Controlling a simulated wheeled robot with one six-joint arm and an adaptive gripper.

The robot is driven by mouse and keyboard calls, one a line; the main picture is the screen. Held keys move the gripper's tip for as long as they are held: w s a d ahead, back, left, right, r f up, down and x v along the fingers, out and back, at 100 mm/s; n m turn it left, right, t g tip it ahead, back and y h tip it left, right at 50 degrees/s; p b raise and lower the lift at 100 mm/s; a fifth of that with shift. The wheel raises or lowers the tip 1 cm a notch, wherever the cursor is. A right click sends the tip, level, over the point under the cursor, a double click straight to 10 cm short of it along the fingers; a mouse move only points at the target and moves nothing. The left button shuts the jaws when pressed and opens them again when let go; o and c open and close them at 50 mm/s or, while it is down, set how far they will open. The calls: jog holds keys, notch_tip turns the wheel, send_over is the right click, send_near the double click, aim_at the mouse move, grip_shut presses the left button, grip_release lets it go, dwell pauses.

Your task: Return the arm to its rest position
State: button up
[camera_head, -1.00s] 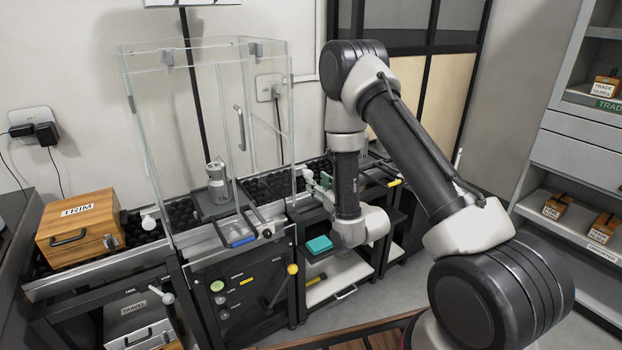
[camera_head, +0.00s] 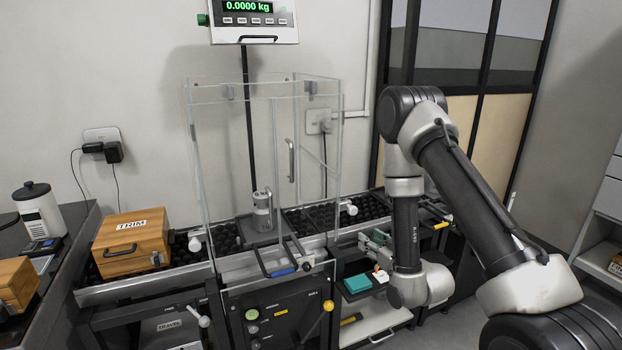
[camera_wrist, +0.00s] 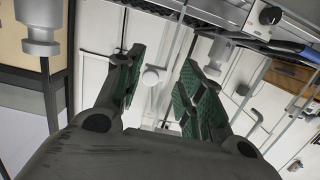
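My gripper (camera_wrist: 158,95) shows in the wrist view with its two green-padded fingers spread apart and nothing between them. In the head view my gripper (camera_head: 376,240) is small and partly hidden behind my arm, to the right of the glass weighing enclosure. My arm is bent, with its forearm hanging down in front of the conveyor's right part. A grey metal cylinder weight (camera_head: 262,212) stands upright inside the glass enclosure (camera_head: 232,150), apart from my gripper.
A wooden TRIM box (camera_head: 132,250) sits on the roller conveyor at left. A display (camera_head: 252,22) above reads 0.0000 kg. A dark cabinet (camera_head: 262,322) with knobs stands under the enclosure. Floor shows at right.

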jog(key=s+d+f+g+h, duration=0.15)
jog(key=s+f+g, duration=0.3)
jog(key=f, duration=0.55)
jog(key=s+d+g+h, duration=0.3)
jog(key=s+d+g, duration=0.1)
jog(key=s+g, duration=0.3)
jog(key=s+d+r+m, duration=0.1)
jog(key=s+d+r, duration=0.1)
jog(key=s+r, duration=0.5)
jog(key=s+d+r+m, duration=0.1)
jog(key=s+r, duration=0.6)
jog(key=r, duration=1.2)
jog(key=s+d+r+m, duration=0.1)
jog(key=s+d+r, duration=0.2)
jog(key=s+r, duration=0.4)
notch_tip(320, 180, up, 6)
jog(key=shift+s+f+m+h, duration=0.1)
jog(key=shift+s+m+h, duration=0.1)
jog(key=shift+m+h, duration=0.15)
